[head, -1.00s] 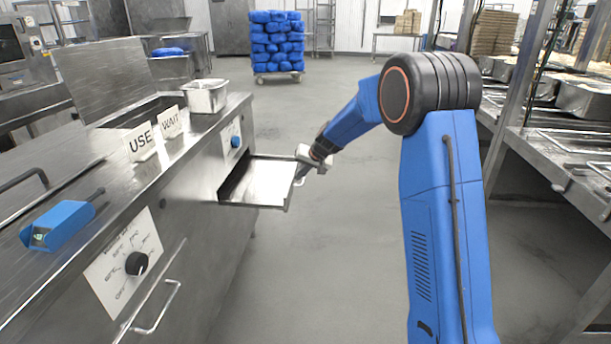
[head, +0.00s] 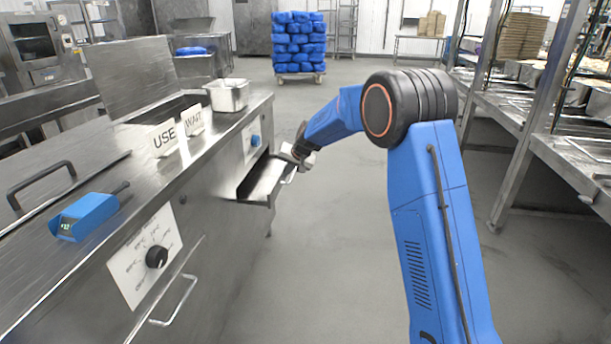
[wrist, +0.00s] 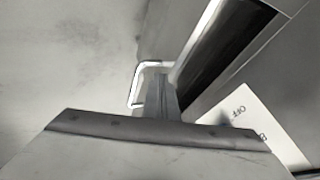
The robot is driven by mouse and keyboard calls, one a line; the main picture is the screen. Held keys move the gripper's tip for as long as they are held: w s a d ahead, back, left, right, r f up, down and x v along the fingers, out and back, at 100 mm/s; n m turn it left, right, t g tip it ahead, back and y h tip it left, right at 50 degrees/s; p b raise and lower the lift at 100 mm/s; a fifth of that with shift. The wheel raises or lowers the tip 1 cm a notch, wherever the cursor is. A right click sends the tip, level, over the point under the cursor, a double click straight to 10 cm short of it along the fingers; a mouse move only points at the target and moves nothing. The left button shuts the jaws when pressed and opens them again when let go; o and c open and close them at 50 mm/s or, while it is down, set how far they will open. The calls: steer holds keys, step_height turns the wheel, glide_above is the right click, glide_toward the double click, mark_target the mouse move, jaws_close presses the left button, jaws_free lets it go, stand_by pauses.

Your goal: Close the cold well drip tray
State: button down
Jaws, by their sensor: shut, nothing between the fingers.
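The metal drip tray (head: 262,184) sticks part of the way out of the front of the steel counter, below the blue knob. Its bent handle (head: 289,176) is on the outer end, and it also shows in the wrist view (wrist: 137,82). My gripper (head: 292,158) is at the outer end of the tray, close by the handle. In the wrist view the fingers (wrist: 160,92) are shut with nothing between them, and their tips are beside the handle. I cannot tell whether they touch the tray front.
The steel counter (head: 225,225) runs along the left, with USE (head: 164,140) and WAIT (head: 193,122) signs, a metal pan (head: 227,95) and a blue handheld device (head: 84,216) on top. Steel shelving (head: 560,150) stands at the right. The floor between (head: 330,260) is clear.

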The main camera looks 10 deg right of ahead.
glide_above(258, 186)
steer(key=shift+w, duration=0.2)
steer(key=shift+w+a+r, duration=0.1)
steer(key=shift+w+a, duration=0.1)
steer(key=shift+a, duration=0.4)
